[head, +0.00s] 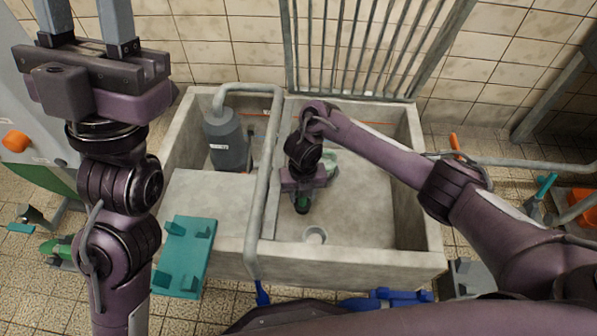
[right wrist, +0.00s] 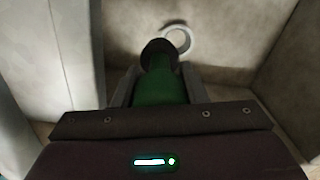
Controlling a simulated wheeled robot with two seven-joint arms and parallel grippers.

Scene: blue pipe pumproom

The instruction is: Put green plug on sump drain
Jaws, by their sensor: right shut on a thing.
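My right gripper (head: 302,198) is inside the concrete sump, shut on the green plug (head: 302,206). In the right wrist view the green plug (right wrist: 160,86) sits between the two fingers, its dark end pointing away from the gripper. The drain (right wrist: 179,42) also shows in the right wrist view, just past the plug's dark end and slightly right. The plug looks apart from the drain. My left gripper (head: 86,22) is raised at the upper left, fingers apart and empty.
The sump's concrete walls (head: 350,262) surround the drain. A grey pipe (head: 264,180) runs along the left of the open basin. A grey pump (head: 227,140) stands at the back left. A metal grate (head: 365,45) leans behind.

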